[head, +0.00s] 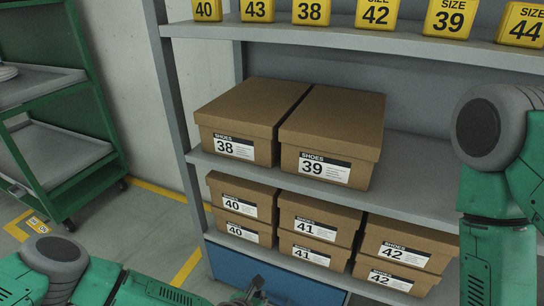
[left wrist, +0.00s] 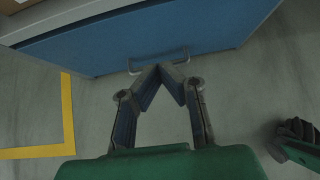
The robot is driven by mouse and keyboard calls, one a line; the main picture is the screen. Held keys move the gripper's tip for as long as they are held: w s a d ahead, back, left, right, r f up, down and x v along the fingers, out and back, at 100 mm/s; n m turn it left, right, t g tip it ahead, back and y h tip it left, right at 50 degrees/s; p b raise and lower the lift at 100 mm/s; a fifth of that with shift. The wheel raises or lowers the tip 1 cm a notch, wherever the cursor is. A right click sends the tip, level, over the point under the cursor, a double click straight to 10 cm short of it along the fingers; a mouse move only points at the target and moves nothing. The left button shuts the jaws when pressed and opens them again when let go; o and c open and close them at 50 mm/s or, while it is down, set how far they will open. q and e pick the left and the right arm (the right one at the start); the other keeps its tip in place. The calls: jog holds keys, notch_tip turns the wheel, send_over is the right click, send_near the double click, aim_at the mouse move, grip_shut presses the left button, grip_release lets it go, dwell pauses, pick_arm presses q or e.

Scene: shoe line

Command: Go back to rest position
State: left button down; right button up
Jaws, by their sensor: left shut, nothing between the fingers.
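My left gripper (head: 256,290) is at the bottom of the head view, in front of the blue drawer at the foot of the shelf. In the left wrist view its two fingers (left wrist: 160,70) meet at the tips, with nothing between them. The tips appear close to the drawer's metal handle (left wrist: 158,60); I cannot tell whether they touch it. My right arm (head: 497,200) stands at the right of the head view, and its gripper is not in that view. A dark gripper-like part (left wrist: 296,140) shows at the right edge of the left wrist view, too cut off to read.
The grey shelf (head: 420,190) holds shoe boxes 38 (head: 235,145) and 39 (head: 325,165), with several boxes marked 40, 41 and 42 below. Yellow size signs line the top. The blue drawer (head: 265,275) is low. A green cart (head: 85,165) stands left. Floor between is clear.

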pick_arm(q)
jog(key=s+d+r+m+g+h, duration=0.2)
jog(key=s+d+m, duration=0.2)
jog(key=s+m, duration=0.5)
jog(key=s+a+r+m+g+y, duration=0.2)
jog(key=s+a+m+g, duration=0.3)
jog(key=s+a+m, duration=1)
jog(key=s+a+r+m+g+y, duration=0.1)
jog(key=s+a+r+m+y, duration=0.1)
jog(key=a+r+m, duration=0.3)
jog(key=s+a+r+m+y, duration=0.1)
jog(key=s+a+m+y, duration=0.15)
jog(key=a, duration=0.55)
notch_tip(320, 180, up, 15)
jog(key=p, duration=1.5)
jog(key=shift+w+d+f+m+h, duration=0.15)
jog(key=shift+w+d+m+h, duration=0.2)
jog(key=shift+d+h, duration=0.1)
